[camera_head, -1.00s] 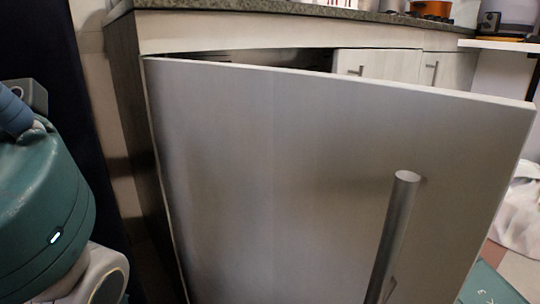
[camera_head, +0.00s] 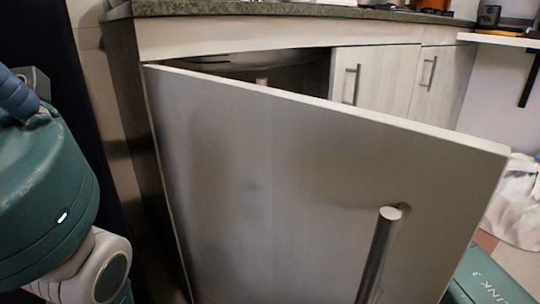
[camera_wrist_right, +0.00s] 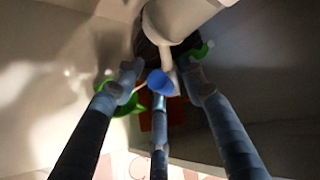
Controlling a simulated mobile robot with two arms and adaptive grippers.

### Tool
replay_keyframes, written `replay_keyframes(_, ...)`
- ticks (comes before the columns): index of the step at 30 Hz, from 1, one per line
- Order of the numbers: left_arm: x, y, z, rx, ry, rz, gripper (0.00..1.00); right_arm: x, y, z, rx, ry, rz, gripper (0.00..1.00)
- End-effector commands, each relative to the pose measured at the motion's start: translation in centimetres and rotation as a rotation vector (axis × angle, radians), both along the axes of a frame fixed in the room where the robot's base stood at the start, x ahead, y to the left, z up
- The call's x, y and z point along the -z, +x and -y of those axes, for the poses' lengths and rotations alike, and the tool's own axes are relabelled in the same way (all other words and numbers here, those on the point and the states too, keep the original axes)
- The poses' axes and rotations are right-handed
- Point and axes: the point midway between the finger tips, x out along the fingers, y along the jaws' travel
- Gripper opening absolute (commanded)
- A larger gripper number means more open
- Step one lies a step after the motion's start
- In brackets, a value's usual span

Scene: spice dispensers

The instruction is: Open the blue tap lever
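In the right wrist view a small blue tap lever (camera_wrist_right: 160,82) sits below a white pipe fitting (camera_wrist_right: 166,53). My right gripper (camera_wrist_right: 160,78) is open, with its fingers spread around the lever. The middle fingertip is very near the lever; I cannot tell whether it touches. Green pieces (camera_wrist_right: 124,104) show beside the left and right fingertips, partly hidden. In the head view the tap is hidden behind the open cabinet door (camera_head: 270,180). My left gripper is not in view; only part of that arm shows.
The door stands ajar with a metal bar handle (camera_head: 379,252). The dark cabinet interior (camera_head: 300,68) shows above its top edge. A granite countertop (camera_head: 250,9) runs above. An orange-red object (camera_wrist_right: 172,112) lies behind the fingers in the right wrist view.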

Motion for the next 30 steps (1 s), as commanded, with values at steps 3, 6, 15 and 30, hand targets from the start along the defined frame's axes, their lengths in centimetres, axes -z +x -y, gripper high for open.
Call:
replay_keyframes(3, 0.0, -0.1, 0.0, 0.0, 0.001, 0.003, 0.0, 0.2, -0.1, 0.0, 0.0, 0.001, -0.003, 0.42)
replay_keyframes(6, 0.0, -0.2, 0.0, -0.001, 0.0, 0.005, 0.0, 0.3, -0.1, -0.1, 0.0, 0.001, -0.005, 0.42)
replay_keyframes(15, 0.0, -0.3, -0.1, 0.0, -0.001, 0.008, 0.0, -0.4, -1.0, -0.2, -0.003, 0.002, -0.005, 0.42)
replay_keyframes(30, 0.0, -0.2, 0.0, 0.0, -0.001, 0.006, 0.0, -4.3, -7.5, -0.2, -0.001, 0.002, -0.003, 0.42)
